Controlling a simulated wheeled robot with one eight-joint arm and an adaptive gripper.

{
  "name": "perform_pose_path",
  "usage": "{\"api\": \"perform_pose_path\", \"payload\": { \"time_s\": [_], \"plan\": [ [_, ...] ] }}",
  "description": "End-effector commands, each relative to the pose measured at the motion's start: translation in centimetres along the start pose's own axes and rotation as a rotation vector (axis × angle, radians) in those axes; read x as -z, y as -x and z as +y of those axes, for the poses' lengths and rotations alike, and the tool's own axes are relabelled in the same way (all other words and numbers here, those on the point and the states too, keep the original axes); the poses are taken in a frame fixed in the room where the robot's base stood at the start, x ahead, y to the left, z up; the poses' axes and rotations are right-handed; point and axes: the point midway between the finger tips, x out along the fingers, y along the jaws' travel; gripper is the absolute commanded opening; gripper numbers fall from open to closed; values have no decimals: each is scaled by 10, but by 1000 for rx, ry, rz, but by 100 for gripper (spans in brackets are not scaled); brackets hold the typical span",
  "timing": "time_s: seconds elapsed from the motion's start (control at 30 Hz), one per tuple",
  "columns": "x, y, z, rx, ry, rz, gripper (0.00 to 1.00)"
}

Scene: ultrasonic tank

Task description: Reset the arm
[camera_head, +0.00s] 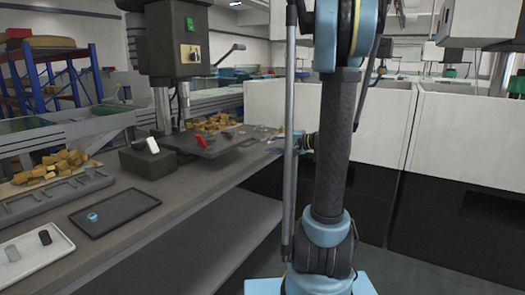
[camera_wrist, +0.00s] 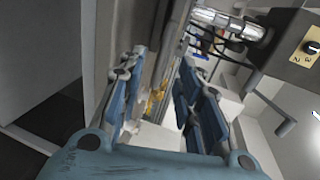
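My arm stands upright in the right-middle of the head view, with its dark grey link (camera_head: 337,150) in front of the white cabinets. My gripper (camera_wrist: 160,80) shows in the wrist view with its two blue fingers apart and nothing seen between them. In the head view my gripper (camera_head: 285,142) is small and partly hidden behind the arm, near the far right end of the workbench (camera_head: 215,180).
A black tray (camera_head: 112,222) with a small blue-and-white piece, a white tray (camera_head: 35,255) with two small cylinders, and a grey machine (camera_head: 175,45) occupy the bench. White-and-black cabinets (camera_head: 455,130) stand behind and right of my arm. Floor (camera_head: 420,268) shows at lower right.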

Motion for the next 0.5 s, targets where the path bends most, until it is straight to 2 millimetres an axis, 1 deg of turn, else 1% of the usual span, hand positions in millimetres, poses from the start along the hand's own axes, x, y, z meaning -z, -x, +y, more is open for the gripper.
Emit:
{"api": "perform_pose_path", "payload": {
  "time_s": [0.13, 0.27, 0.3, 0.5],
  "plan": [
    [-29, 1, 11, -93, 40, -27, 32],
    [-62, 7, 28, -212, 94, -59, 32],
    [-72, 9, 34, -249, 112, -69, 32],
    [-115, 28, 64, -431, 201, -114, 32]
  ]
}}
